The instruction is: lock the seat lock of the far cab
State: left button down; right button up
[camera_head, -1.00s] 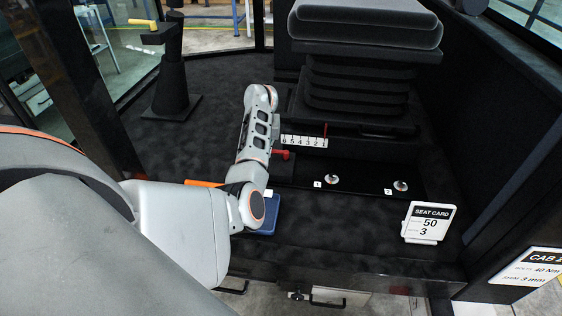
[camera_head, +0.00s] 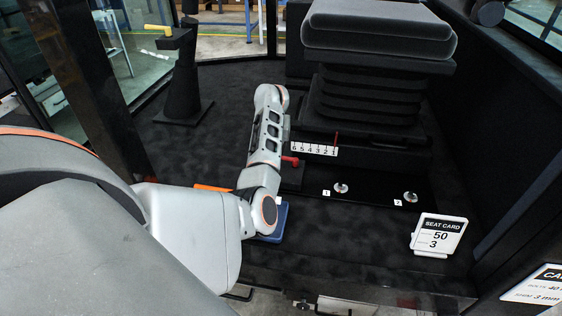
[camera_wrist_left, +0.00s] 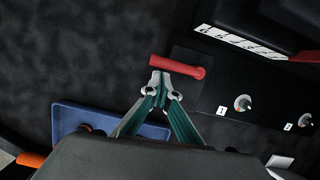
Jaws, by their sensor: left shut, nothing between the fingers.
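A red lever (camera_head: 290,161) sits low at the left side of the seat base (camera_head: 365,115). It lies crosswise in the left wrist view (camera_wrist_left: 178,68). My left gripper (camera_wrist_left: 160,78) is shut and empty, with its fingertips right at the near edge of the lever; I cannot tell whether they touch. In the head view my own arm hides the fingers. Beside the lever, a white number scale (camera_head: 314,148) carries a red pointer (camera_head: 336,139) near its 1 end. My right gripper is in neither view.
Two round fasteners, marked 1 (camera_head: 341,188) and 2 (camera_head: 410,197), sit in the floor strip right of the lever. A seat card (camera_head: 438,235) stands further right. A blue tray (camera_wrist_left: 65,120) lies near the gripper. Dark floor at left (camera_head: 225,95) is clear.

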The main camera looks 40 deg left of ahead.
pick_arm(q)
jog(key=v, duration=0.5)
jog(key=shift+s+d+r, duration=0.1)
jog(key=shift+d, duration=0.05)
dwell(0.4)
